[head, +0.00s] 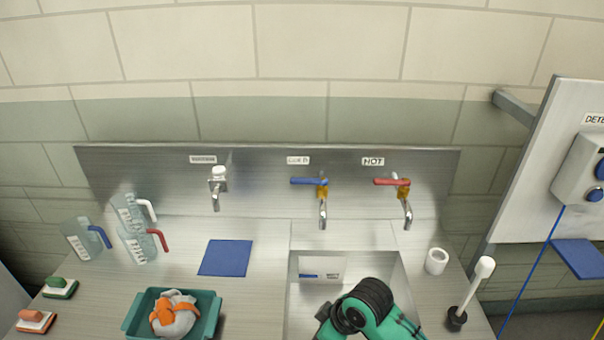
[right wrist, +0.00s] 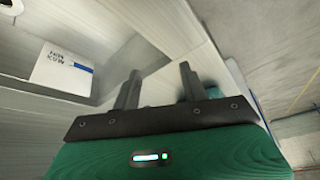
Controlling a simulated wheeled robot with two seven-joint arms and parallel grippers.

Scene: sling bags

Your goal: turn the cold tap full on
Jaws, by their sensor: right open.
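The cold tap has a blue lever (head: 308,181) that points left, a brass-coloured body (head: 322,193) and a chrome spout (head: 323,215) over the back of the sink (head: 292,300). Its label (head: 298,160) is on the steel splashback above it. No water shows at the spout. My right arm rises over the sink at the bottom of the head view, below the tap and apart from it; its fingertips cannot be made out there. In the right wrist view my right gripper (right wrist: 158,88) is open and empty. My left gripper is not in view.
The hot tap's red lever (head: 392,181) is to the right, another tap (head: 217,185) to the left. A white cup (head: 437,261) and brush (head: 483,272) stand right of the sink. Left are a blue mat (head: 225,258), jugs (head: 138,243) and a teal tray (head: 130,318).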

